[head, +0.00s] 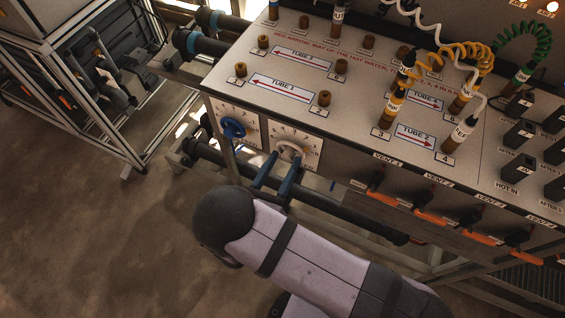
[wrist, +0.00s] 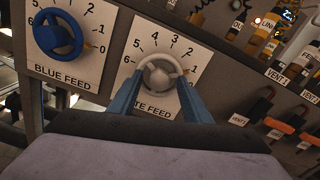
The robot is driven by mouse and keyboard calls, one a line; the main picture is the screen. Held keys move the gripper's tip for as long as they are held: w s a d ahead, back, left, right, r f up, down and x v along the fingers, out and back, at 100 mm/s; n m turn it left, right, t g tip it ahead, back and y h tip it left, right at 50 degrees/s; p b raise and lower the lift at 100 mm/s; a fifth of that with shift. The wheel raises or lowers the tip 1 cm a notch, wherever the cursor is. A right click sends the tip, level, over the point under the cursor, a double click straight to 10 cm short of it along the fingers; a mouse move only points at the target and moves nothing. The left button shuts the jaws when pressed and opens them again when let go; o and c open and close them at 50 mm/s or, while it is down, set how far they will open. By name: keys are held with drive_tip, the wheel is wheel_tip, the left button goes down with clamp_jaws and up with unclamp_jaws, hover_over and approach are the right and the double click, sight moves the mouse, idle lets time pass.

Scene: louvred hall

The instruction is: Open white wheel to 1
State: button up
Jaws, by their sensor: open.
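The white wheel (head: 290,150) is a round off-white handle on a white numbered plate on the front of the panel. In the wrist view the white wheel (wrist: 160,70) sits in the middle; the figures 6 to 2 show around it, and its pointer cannot be made out. My gripper (head: 279,168) is in front of it with two blue fingers apart. In the wrist view my gripper (wrist: 161,84) has one finger at each side of the wheel's lower part; I cannot tell whether they touch it. The fingers partly hide the plate and its label.
A blue wheel (head: 233,128) labelled BLUE FEED is close on the left. Orange vent handles (head: 383,199) stick out on the right. Dark pipes (head: 340,205) run below the panel. Tubes and coiled cables stand on top. Open floor lies at lower left.

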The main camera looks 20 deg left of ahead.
drive_tip(key=shift+s, duration=0.15)
drive_tip(key=s+b, duration=0.1)
drive_tip(key=s, duration=0.6)
drive_tip(key=shift+b, duration=0.3)
